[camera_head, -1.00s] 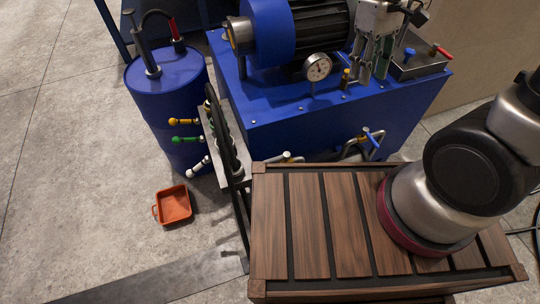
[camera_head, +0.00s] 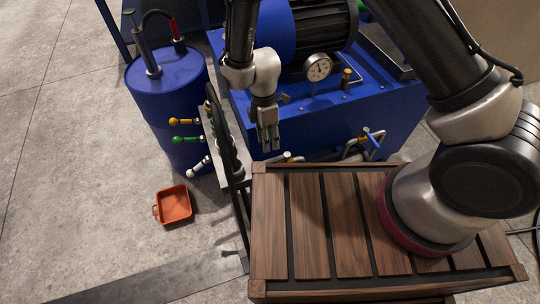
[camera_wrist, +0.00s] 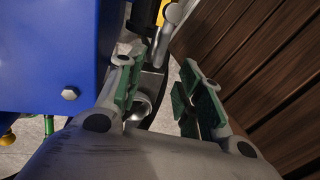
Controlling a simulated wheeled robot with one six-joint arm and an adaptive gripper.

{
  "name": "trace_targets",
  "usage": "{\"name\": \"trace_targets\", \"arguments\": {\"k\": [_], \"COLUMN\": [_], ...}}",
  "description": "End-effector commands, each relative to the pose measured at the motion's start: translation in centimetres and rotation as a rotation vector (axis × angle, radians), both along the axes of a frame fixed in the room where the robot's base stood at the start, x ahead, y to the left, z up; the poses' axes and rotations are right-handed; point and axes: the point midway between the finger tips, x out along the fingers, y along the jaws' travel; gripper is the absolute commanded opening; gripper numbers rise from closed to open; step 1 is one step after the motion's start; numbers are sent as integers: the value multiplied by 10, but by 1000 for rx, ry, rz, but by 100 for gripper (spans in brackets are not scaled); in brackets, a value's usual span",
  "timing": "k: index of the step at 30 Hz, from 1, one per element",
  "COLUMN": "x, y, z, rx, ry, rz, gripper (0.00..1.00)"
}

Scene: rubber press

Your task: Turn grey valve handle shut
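The palest lever (camera_head: 198,168), whitish grey with a ball end, is the lowest of three coloured valve levers on the grey manifold plate (camera_head: 222,165). It angles down to the left. My gripper (camera_head: 269,146) points down in front of the blue power unit, to the right of that lever and apart from it. In the wrist view my gripper's green-padded fingers (camera_wrist: 160,98) are spread apart with nothing held between them. A grey rounded fitting (camera_wrist: 172,14) shows beyond the fingers; I cannot tell which valve it belongs to.
A yellow lever (camera_head: 182,121) and a green lever (camera_head: 184,139) sit above the pale one. A blue-handled valve (camera_head: 372,138) is on the right. The wooden crate top (camera_head: 300,220), blue drum (camera_head: 165,80) and black hoses crowd the area. An orange tray (camera_head: 175,204) lies on open floor.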

Motion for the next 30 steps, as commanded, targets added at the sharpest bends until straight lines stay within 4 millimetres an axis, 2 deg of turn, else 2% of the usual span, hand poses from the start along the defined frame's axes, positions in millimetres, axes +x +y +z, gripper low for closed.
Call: {"name": "trace_targets", "arguments": {"k": [15,26,30], "x": [-13,-14,-14], "y": [-5,-6,-6], "z": [-69,-75,-75], "rx": [0,1,1], "ry": [3,3,3], "rz": [16,16,16], "gripper": [36,36,11]}}
